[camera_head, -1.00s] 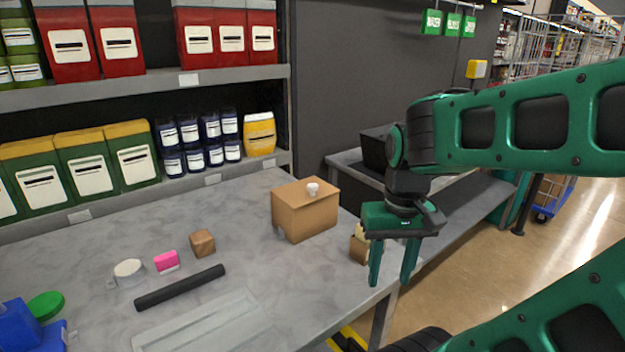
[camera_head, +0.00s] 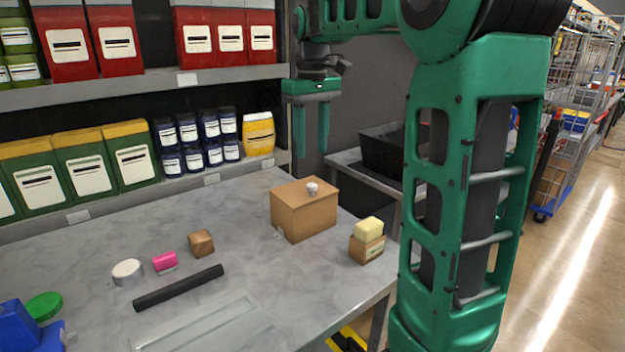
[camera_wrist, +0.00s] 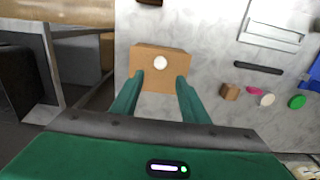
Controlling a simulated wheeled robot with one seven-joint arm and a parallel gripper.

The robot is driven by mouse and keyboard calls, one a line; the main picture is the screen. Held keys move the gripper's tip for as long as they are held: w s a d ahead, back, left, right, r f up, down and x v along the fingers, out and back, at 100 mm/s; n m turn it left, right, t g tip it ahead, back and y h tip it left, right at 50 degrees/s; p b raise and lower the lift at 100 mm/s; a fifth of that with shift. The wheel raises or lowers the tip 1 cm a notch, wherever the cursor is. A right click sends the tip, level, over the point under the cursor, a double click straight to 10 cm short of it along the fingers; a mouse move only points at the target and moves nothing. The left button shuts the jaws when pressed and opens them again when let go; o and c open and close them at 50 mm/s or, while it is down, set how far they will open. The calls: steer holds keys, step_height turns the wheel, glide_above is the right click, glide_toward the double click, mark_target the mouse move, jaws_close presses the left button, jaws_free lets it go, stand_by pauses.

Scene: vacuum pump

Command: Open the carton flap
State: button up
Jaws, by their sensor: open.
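The carton (camera_head: 304,212) is a brown box on the grey table, right of the table's middle. A small white knob (camera_head: 312,188) sits on its top, which looks closed. In the wrist view the carton (camera_wrist: 160,84) lies ahead of my fingers, with the white knob (camera_wrist: 160,62) in the middle of its top. My gripper (camera_head: 312,150) hangs above and behind the carton in the head view, fingers pointing down and apart. It is open, with nothing between the fingers, and does not touch the carton. In the wrist view my gripper (camera_wrist: 159,82) overlaps the carton's near part.
A small open box with a yellow block (camera_head: 368,240) stands right of the carton. A brown cube (camera_head: 201,243), pink block (camera_head: 165,262), white round thing (camera_head: 127,271) and black rod (camera_head: 179,288) lie left. Shelves with containers stand behind; a black bin (camera_head: 382,152) stands at right.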

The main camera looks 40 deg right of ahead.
mark_target(312, 184)
step_height(312, 184, down, 10)
steer(key=shift+r, duration=0.1)
stand_by(0.4)
